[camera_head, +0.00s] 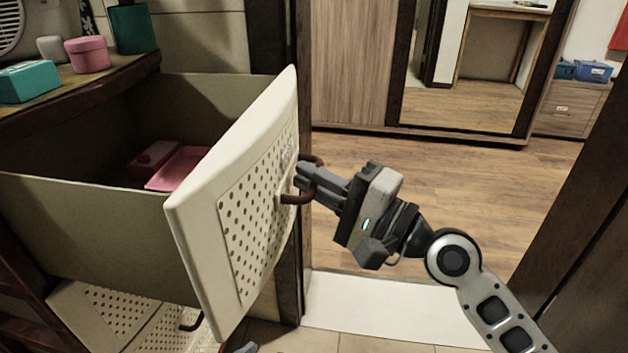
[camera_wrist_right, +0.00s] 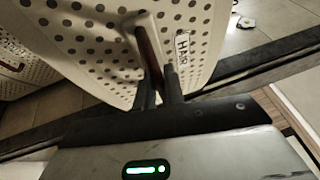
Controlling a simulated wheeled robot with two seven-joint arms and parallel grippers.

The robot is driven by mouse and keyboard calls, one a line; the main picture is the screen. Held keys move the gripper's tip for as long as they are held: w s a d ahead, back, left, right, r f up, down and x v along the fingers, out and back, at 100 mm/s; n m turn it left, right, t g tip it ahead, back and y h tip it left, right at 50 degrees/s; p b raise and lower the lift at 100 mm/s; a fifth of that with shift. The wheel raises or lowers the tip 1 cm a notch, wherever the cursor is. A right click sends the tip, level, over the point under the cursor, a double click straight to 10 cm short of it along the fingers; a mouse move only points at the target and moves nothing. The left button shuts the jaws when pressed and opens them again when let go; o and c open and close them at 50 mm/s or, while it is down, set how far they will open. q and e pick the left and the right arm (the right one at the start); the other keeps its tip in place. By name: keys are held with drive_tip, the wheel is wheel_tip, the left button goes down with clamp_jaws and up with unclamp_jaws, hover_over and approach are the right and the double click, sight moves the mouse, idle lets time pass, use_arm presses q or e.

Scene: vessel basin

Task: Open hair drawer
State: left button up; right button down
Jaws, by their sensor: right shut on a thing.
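The hair drawer's cream perforated front (camera_head: 250,215) stands well out from the cabinet, and its grey box shows open from above. A pink item (camera_head: 180,168) lies inside. My right gripper (camera_head: 303,183) is shut on the brown curved handle (camera_head: 297,198) on the drawer front. In the right wrist view, the fingers (camera_wrist_right: 160,92) close around the handle (camera_wrist_right: 149,52), beside a label reading HAIR (camera_wrist_right: 183,48). My left gripper cannot be made out.
A shelf (camera_head: 80,92) above the drawer holds a teal box (camera_head: 28,82), a pink jar (camera_head: 88,54) and a green container (camera_head: 132,28). Another perforated drawer (camera_head: 115,312) sits below. Wooden floor (camera_head: 440,180) is clear behind my right arm; a dark wooden panel (camera_head: 590,220) stands at the right.

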drive_tip(key=c, duration=1.8)
unclamp_jaws()
drive_tip(key=shift+o, duration=0.2)
use_arm(q)
drive_tip(key=shift+f, duration=0.1)
use_arm(e)
drive_tip(key=shift+d, duration=0.1)
